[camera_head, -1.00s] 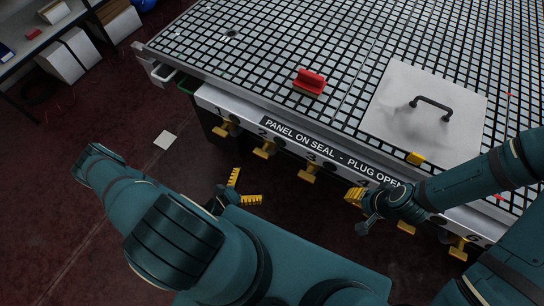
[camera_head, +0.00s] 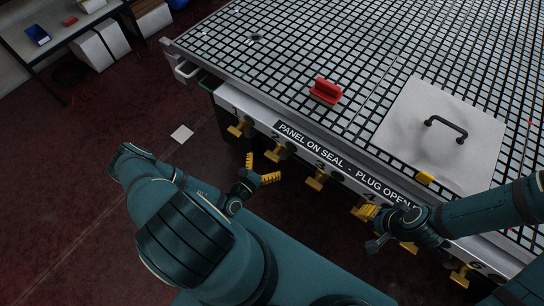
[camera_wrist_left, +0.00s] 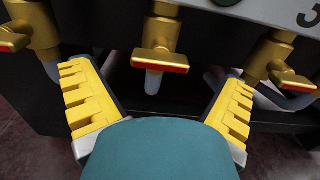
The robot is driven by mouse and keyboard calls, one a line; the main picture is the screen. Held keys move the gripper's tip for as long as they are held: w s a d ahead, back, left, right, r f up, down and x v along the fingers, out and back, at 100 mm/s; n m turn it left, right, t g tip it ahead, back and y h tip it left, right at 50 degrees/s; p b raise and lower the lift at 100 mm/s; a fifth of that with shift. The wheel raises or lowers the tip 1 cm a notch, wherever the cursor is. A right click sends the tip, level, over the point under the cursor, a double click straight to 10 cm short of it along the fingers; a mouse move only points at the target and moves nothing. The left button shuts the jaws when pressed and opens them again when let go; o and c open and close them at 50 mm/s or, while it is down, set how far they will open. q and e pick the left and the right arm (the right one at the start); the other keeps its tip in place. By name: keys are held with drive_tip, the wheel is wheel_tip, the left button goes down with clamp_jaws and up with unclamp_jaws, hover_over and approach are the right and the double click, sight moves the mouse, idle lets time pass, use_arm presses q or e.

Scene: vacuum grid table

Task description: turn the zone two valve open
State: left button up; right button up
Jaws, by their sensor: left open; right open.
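The zone two valve (camera_head: 276,153) is a brass tap on the table's front panel, just below its number. In the left wrist view, the same valve (camera_wrist_left: 160,60) has a wide handle with a red edge, lying crosswise above a pale spout. My left gripper (camera_head: 260,170) is open just in front of and below it. In the left wrist view, the open yellow fingers stand either side of the valve, apart from it. My right gripper (camera_head: 368,212) is open by the front panel farther right, near another yellow valve; its fingers partly overlap that area.
The zone one valve (camera_wrist_left: 12,40) and zone three valve (camera_wrist_left: 275,55) flank the left fingers closely. The floor at left is mostly clear.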

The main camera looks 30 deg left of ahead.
sight(272, 156)
use_arm(q)
drive_tip(key=shift+w+d, duration=0.15)
drive_tip(key=shift+w, duration=1.65)
drive_tip(key=c, duration=1.2)
